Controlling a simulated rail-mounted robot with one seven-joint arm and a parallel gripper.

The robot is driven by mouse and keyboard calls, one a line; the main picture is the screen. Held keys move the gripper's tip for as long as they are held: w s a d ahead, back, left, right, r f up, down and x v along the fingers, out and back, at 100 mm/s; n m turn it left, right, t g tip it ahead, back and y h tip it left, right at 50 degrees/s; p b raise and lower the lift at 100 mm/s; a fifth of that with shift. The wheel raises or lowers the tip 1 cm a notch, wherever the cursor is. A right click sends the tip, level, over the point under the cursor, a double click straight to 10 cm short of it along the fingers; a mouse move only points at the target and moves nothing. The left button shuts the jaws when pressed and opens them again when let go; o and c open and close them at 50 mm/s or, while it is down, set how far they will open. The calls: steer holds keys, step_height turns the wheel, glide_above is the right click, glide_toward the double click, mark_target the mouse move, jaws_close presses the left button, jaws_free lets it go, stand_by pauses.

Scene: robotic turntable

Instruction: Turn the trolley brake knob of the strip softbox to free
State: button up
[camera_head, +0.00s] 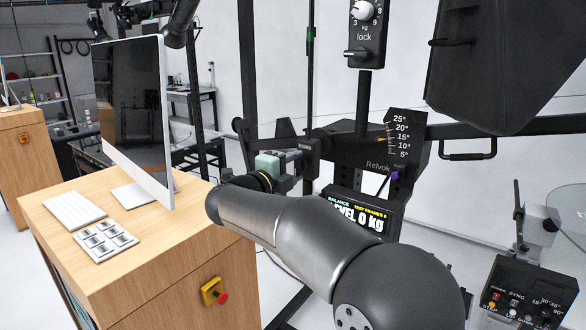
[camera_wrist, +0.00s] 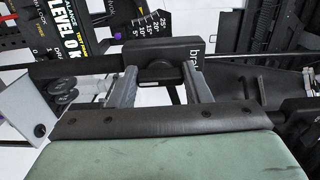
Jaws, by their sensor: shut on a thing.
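The trolley brake block (camera_wrist: 185,47) is black, with a partly hidden white label starting "bra", in the upper middle of the wrist view. The dark brake knob (camera_wrist: 160,70) is on its near face. My gripper (camera_wrist: 160,76) has its two grey fingers on either side of the knob and is shut on it; the exact contact is hard to see. The knob's pointer and setting cannot be read. In the head view my gripper (camera_head: 300,153) reaches the brake block at the trolley, and my arm hides part of it. The black softbox (camera_head: 490,65) hangs at the upper right.
A balance display (camera_head: 365,215) reads "LEVEL 0 kg" below a tilt scale (camera_head: 402,133). A lock panel (camera_head: 366,30) with a dial and lever stands above. A wooden desk (camera_head: 150,250) with a monitor (camera_head: 132,110) is at left. A black control box (camera_head: 530,300) is at lower right.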

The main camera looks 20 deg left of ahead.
steer(key=o, duration=1)
steer(key=shift+s, duration=0.1)
steer(key=b+v, duration=0.5)
steer(key=v, duration=1.2)
steer(key=shift+s+r, duration=0.1)
steer(key=shift+s, duration=0.05)
